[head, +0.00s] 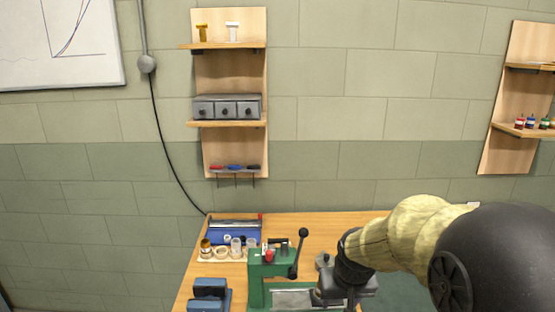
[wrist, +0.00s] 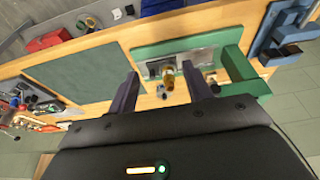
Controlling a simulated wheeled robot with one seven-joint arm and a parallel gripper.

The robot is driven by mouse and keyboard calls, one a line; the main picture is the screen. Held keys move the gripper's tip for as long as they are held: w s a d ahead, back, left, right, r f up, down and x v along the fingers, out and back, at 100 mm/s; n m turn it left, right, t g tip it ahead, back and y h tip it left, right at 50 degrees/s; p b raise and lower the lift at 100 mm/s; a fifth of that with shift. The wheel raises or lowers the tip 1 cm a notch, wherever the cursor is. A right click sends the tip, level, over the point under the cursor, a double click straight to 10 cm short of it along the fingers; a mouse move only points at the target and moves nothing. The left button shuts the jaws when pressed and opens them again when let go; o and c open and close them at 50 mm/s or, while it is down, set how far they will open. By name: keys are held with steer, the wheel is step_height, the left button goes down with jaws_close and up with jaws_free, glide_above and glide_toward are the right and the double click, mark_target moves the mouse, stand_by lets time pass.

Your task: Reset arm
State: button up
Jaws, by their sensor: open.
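My arm comes in from the right in the head view, with a yellowish sleeve and black links. My gripper (head: 342,292) is low over the wooden bench (head: 330,225), beside the green device (head: 257,282) with its black lever. In the wrist view my gripper (wrist: 160,88) has its two dark fingers spread apart. A small amber object (wrist: 169,77) shows in the gap between them, over the area of the green device; I cannot tell its height, and neither finger visibly touches it.
A blue vise (head: 209,296) stands at the bench's front left. Several small vials in a wooden holder (head: 222,254) and a blue box (head: 235,232) stand behind. Wall shelves (head: 228,123) hold grey drawers. A bare dark green mat (wrist: 80,75) shows in the wrist view.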

steer(key=s+f+g, duration=0.1)
steer(key=s+f, duration=0.3)
steer(key=s, duration=0.7)
steer(key=shift+p, duration=0.3)
steer(key=shift+d+f, duration=0.1)
stand_by(0.4)
steer(key=shift+c, duration=1.5)
